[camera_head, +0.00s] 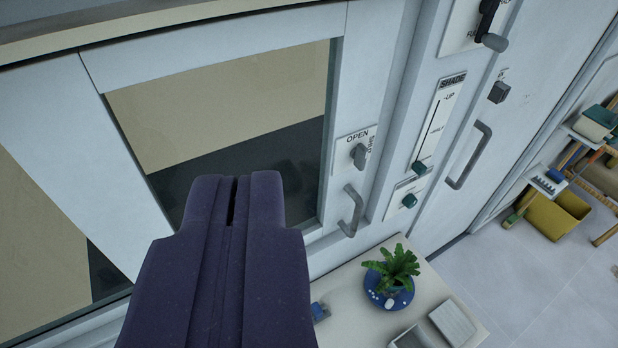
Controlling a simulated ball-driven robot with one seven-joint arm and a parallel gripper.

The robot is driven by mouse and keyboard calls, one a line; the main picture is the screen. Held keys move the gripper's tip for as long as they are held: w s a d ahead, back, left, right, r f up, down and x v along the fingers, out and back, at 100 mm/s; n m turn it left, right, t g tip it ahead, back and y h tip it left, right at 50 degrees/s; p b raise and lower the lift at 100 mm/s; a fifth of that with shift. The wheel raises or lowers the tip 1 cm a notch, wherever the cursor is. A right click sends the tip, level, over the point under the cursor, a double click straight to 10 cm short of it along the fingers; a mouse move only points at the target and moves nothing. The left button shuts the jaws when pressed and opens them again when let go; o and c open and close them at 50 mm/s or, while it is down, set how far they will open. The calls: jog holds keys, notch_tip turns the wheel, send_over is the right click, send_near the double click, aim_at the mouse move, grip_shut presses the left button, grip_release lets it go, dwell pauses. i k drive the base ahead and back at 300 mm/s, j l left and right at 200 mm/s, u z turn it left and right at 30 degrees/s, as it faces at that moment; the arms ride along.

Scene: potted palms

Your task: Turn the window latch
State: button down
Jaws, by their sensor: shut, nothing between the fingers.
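The window latch (359,155) is a small grey knob on a white plate marked "OPEN" and "SHUT", on the white frame right of the window pane (240,110). My gripper (234,183) is dark purple and points up into the picture from the bottom. Its two fingers are together with only a thin slit between them, and nothing is held. It is left of the latch and lower in the picture, apart from it, with the dark lower part of the pane behind its tips.
A grey handle (350,211) sits below the latch. Right of it is a shade slider panel (437,120) with green knobs, then a door handle (469,156). A blue-potted plant (389,277) stands on a pale table (345,283) below. A yellow bin (553,215) is far right; floor is open nearby.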

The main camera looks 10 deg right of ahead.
aim_at(359, 153)
jog(key=i+l, duration=0.65)
jog(key=l, duration=0.3)
